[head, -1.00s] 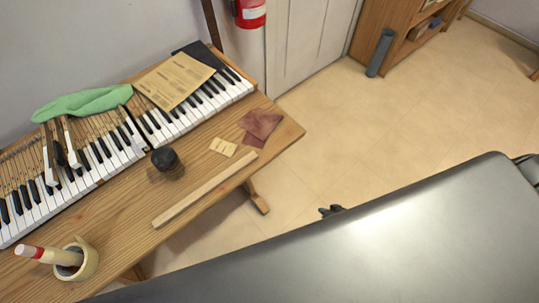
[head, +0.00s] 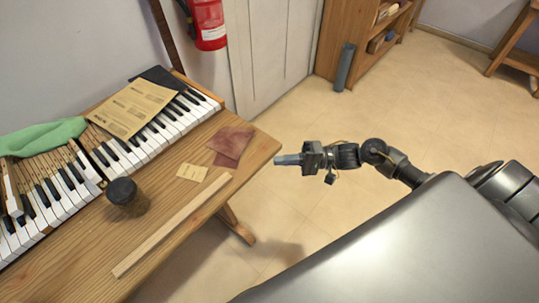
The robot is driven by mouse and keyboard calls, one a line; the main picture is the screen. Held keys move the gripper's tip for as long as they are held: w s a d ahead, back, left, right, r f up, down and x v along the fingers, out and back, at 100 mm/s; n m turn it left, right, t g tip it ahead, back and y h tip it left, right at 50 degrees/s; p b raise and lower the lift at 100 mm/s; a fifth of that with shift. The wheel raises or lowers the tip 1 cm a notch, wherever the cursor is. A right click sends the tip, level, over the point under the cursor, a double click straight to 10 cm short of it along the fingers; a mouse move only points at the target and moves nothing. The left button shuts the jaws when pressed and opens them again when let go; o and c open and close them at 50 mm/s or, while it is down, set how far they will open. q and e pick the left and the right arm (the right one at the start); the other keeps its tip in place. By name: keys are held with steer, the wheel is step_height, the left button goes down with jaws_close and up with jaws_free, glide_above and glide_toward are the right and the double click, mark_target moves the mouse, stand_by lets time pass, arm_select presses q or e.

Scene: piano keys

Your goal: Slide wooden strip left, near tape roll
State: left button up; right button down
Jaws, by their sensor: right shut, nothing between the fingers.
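The wooden strip (head: 172,226) is a long, pale, thin bar lying diagonally on the wooden table (head: 85,262), along its front edge. My right gripper (head: 279,160) is shut and empty, held off the table's right end, apart from the strip and to the right of its far end. The tape roll is out of view. My left gripper is not in view.
A dark round-topped jar (head: 122,192) stands left of the strip. A small cream card (head: 192,172) and reddish-brown sheets (head: 231,145) lie beyond the strip's far end. Piano keys (head: 150,142), a printed sheet (head: 134,107) and a green cloth (head: 42,137) lie behind.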

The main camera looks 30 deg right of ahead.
mark_target(245, 175)
steer(key=p+x, duration=0.1)
steer(key=x, duration=0.7)
steer(key=shift+w+a+r, duration=0.1)
steer(key=shift+a, duration=0.2)
steer(key=shift+s+a+p, duration=0.15)
steer(key=shift+s+a, duration=0.05)
steer(key=shift+a, duration=0.35)
steer(key=shift+s+a+p, duration=0.15)
steer(key=shift+s+a, duration=0.1)
steer(key=shift+a, duration=0.3)
steer(key=shift+s+a, duration=0.25)
steer(key=shift+a, duration=0.3)
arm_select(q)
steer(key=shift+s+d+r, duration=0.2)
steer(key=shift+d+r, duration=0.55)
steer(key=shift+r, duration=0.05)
arm_select(e)
steer(key=shift+a, duration=0.15)
